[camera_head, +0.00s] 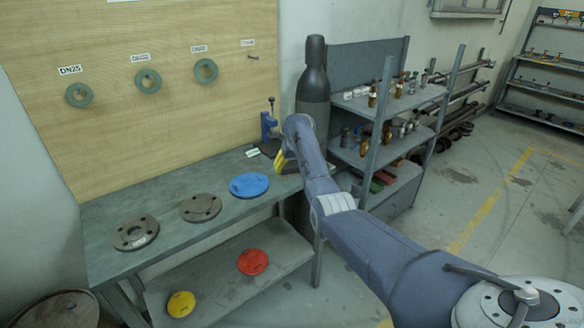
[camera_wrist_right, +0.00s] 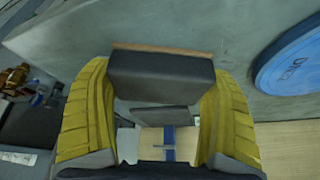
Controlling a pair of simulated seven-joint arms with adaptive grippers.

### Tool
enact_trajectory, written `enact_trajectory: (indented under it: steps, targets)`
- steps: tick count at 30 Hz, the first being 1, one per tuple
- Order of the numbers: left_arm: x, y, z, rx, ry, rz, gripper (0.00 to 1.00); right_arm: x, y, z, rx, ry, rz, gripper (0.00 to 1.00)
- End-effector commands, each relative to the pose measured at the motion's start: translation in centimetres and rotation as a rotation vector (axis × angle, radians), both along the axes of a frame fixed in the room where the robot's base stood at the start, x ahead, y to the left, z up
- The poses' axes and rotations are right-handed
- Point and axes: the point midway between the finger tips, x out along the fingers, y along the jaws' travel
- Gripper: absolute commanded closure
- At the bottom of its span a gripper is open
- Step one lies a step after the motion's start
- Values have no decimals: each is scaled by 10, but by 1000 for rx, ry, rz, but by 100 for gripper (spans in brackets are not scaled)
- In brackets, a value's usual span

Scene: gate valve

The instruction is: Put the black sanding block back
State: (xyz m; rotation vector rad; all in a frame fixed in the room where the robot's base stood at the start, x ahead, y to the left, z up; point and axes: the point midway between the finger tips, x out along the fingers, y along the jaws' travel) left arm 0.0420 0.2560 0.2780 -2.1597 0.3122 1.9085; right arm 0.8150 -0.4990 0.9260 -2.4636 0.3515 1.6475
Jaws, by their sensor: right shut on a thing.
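The black sanding block (camera_wrist_right: 160,76), with a thin brown layer along one edge, is between the yellow fingers of my right gripper (camera_wrist_right: 158,90) in the right wrist view. The fingers are shut on its two sides. In the head view my right gripper (camera_head: 281,160) is over the back right end of the green-grey workbench (camera_head: 170,212), and the block cannot be made out there. Whether the block touches the bench is unclear. My left gripper is not in view.
A blue bench tool (camera_head: 268,126) on a black base stands just behind the gripper. A blue disc (camera_head: 249,185) and two grey-brown flanges (camera_head: 200,207) lie on the bench to the left. A dark cylinder (camera_head: 313,90) and a shelf rack (camera_head: 385,150) stand close on the right.

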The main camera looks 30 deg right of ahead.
Motion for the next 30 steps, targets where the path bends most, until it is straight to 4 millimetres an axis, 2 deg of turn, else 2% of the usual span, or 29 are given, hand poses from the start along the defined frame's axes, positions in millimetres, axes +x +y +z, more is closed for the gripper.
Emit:
enact_trajectory:
  steps: [10, 11, 14, 23, 30]
  targets:
    - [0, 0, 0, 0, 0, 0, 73, 0, 0, -2, 0, 0, 0, 51]
    - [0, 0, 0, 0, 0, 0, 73, 0, 0, -3, 0, 0, 0, 12]
    - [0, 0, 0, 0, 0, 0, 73, 0, 0, -3, 0, 0, 0, 0]
    - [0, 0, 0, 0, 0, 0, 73, 0, 0, 0, 0, 0, 0, 0]
    - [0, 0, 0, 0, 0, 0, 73, -7, 3, 21, 0, -4, 2, 0]
